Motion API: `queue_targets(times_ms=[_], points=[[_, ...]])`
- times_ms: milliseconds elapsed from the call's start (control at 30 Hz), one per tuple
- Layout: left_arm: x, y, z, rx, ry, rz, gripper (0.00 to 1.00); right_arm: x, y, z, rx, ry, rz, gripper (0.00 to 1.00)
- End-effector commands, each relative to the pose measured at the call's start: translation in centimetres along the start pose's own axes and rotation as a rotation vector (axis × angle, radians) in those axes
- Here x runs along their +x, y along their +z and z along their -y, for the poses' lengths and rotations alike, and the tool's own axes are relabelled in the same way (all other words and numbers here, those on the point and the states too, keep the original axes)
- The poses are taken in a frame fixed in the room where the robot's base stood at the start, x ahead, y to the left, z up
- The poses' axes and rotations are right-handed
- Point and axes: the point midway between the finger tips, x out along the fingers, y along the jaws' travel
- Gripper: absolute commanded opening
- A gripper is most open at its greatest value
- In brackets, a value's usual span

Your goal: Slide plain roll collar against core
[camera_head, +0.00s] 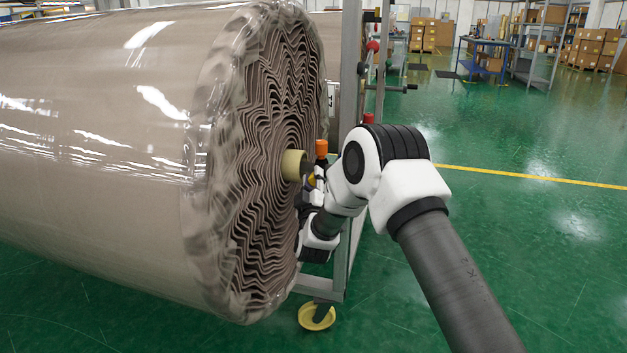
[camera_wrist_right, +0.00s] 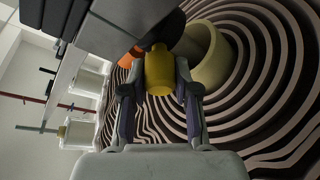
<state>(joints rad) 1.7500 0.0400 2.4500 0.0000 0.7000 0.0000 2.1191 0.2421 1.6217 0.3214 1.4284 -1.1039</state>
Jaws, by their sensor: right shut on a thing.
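The large wrapped roll (camera_head: 100,110) fills the left of the head view, its wavy layered end facing right. Its tan core (camera_head: 293,165) sticks out of that end, and shows as a hollow tube in the right wrist view (camera_wrist_right: 212,62). My right gripper (camera_head: 312,188) is beside the core, close to the roll end. In the right wrist view its fingers (camera_wrist_right: 160,95) are shut on a yellow cylindrical piece (camera_wrist_right: 158,72), just left of the core. I cannot tell whether this piece touches the core, or which part is the collar. My left gripper is out of view.
An orange-capped part (camera_head: 321,150) stands just above my right gripper. A grey metal frame (camera_head: 348,80) stands behind my right arm, close to the roll. A yellow round piece (camera_head: 317,317) is at floor level by the frame's foot. Green floor (camera_head: 540,250) is open at right.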

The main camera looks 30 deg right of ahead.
Motion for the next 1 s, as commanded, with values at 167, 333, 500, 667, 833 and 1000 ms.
queue_targets(times_ms=[167, 333, 500, 667, 833, 1000], points=[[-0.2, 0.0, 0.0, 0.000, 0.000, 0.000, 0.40, 0.7, -1.7, 1.6, -0.002, 0.002, -0.004, 0.00], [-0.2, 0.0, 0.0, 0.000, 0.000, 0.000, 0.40, 1.1, -2.7, 2.8, 0.001, 0.002, -0.002, 0.00], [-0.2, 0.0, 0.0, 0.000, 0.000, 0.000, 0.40, 1.2, -2.8, 2.8, 0.002, 0.001, -0.003, 0.00], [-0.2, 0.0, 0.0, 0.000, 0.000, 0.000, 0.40, 1.2, -2.8, 2.7, 0.002, 0.001, -0.004, 0.55], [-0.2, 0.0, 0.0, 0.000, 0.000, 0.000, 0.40, 1.1, -2.7, 2.8, 0.001, 0.001, -0.002, 0.55], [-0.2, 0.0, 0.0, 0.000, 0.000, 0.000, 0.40, 0.8, -2.7, 2.8, 0.001, 0.000, -0.001, 0.55]])
